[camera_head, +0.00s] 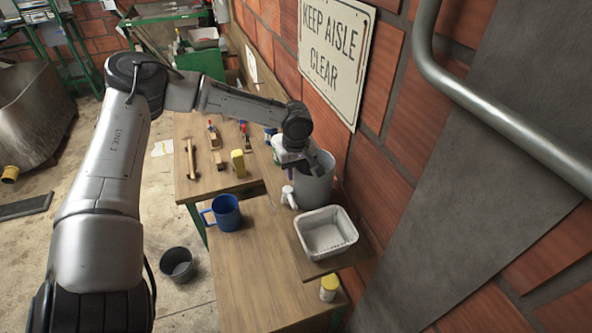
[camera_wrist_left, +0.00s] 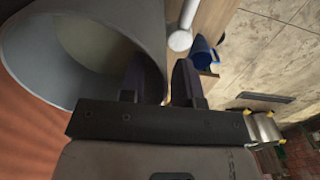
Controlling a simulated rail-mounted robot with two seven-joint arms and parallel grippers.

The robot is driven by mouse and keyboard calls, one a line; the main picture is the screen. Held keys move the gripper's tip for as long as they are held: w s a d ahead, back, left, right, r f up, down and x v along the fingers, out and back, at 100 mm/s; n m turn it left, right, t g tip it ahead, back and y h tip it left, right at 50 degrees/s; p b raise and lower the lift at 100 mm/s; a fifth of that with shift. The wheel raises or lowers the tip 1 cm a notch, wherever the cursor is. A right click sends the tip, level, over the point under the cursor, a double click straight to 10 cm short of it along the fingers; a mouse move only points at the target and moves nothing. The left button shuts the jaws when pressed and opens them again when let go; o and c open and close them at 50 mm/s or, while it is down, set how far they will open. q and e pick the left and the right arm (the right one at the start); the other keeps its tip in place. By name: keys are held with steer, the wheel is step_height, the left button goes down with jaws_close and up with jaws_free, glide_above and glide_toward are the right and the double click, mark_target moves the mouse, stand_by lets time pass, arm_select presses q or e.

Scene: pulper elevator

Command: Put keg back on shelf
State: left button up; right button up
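A grey, open-topped cylindrical vessel, which I take for the keg (camera_head: 313,185), stands upright or nearly so near the brick wall, behind the white basin. In the left wrist view the keg (camera_wrist_left: 35,55) fills the upper left, its mouth facing the camera. My left gripper (camera_head: 291,160) is at the keg's near-left rim. In the wrist view the left gripper (camera_wrist_left: 158,80) has one finger over the mouth and one outside, with the keg's wall between them. Whether they press on it is unclear. The shelf (camera_head: 342,259) is a wooden board along the wall. The keg's base is partly hidden.
A white basin (camera_head: 325,232) is on the shelf in front of the keg. A small white item (camera_head: 288,197) is close beside the keg. A blue mug (camera_head: 226,212) stands on the bench (camera_head: 250,270). A yellow-capped jar (camera_head: 329,288) is at the lower right. A pipe rail (camera_head: 500,120) runs along the wall.

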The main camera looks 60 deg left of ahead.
arm_select(q)
steer(key=shift+r, duration=0.25)
step_height(320, 180, up, 12)
steer(key=s+a+f+m, duration=0.2)
steer(key=s+f+m, duration=0.3)
steer(key=f, duration=0.9)
steer(key=s+d+f+m, duration=0.4)
steer(key=s+d+f, duration=0.2)
steer(key=f, duration=0.4)
steer(key=s+d+f+m, duration=0.3)
steer(key=s+d+f, duration=0.35)
steer(key=f, duration=0.35)
steer(key=s+d+m+t, duration=0.1)
steer(key=s+d+m, duration=0.1)
steer(key=d, duration=0.7)
steer(key=s+d+m+t, duration=0.2)
steer(key=d+m, duration=0.2)
steer(key=d, duration=0.6)
steer(key=shift+d+r+t+b, duration=0.25)
steer(key=shift+r+t+b, duration=0.05)
steer(key=shift+b, duration=0.1)
